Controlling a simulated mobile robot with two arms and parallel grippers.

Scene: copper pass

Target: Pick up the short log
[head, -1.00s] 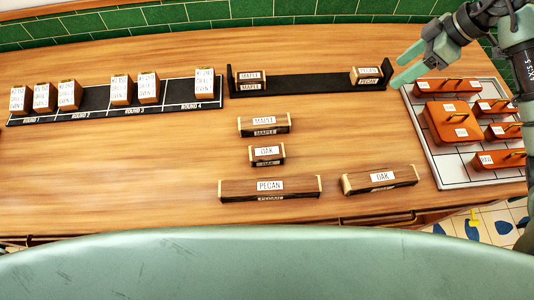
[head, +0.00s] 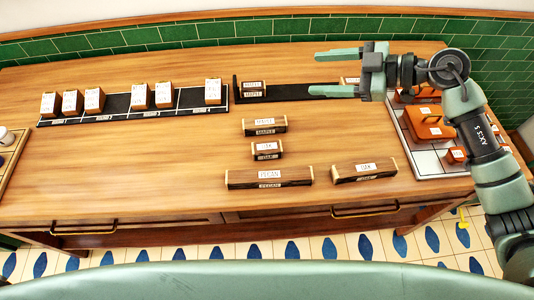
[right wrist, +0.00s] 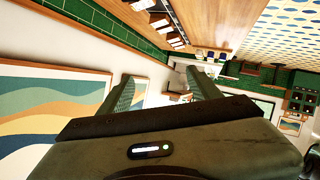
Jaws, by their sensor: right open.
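A short dark log labelled OAK (head: 267,151) lies on the wooden counter, between a MAPLE log (head: 264,126) behind it and a long PECAN log (head: 269,178) in front. A longer OAK log (head: 364,171) lies to its right. Short blocks stand on a black rack at the back: one labelled MAPLE (head: 252,91) at the left, and another at the right, partly hidden by my gripper. My right gripper (head: 317,73) is open and empty, its fingers pointing left above the rack. It also shows open in the right wrist view (right wrist: 160,88). My left gripper is out of view.
A white tray (head: 425,155) with orange boxes is at the right, partly behind my arm. A tray (head: 12,160) edges in at far left. The counter's left middle is bare.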

